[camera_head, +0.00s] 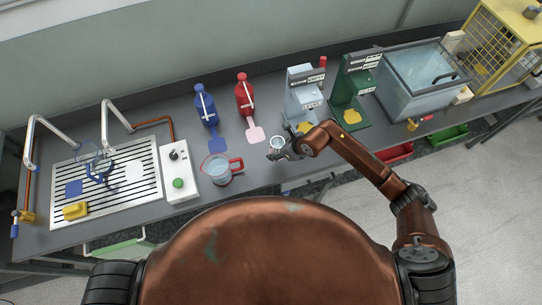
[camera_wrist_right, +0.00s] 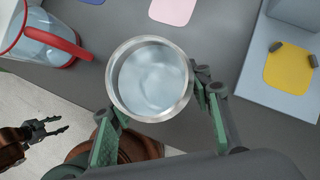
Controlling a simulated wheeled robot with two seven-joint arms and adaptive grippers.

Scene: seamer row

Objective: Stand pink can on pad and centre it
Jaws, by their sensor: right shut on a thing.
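My right gripper (camera_head: 283,152) is above the bench in the head view, shut on an open-topped can (camera_head: 277,142). In the right wrist view, the fingers of this gripper (camera_wrist_right: 160,97) flank the can (camera_wrist_right: 150,80), which shows a silvery rim and pale inside; I cannot make out pink on it. A pink pad (camera_head: 255,134) lies on the bench behind and left of the can; part of it also shows in the right wrist view (camera_wrist_right: 172,10). My left gripper (camera_wrist_right: 48,132) appears in the right wrist view only, away from the bench, empty with its fingers parted.
A jug with a red handle (camera_head: 217,168) stands left of the can. Behind are a blue bottle (camera_head: 206,107), a red bottle (camera_head: 244,97) and a blue pad (camera_head: 218,139). A pale machine (camera_head: 303,92) and a green machine (camera_head: 352,88) with yellow pads stand to the right.

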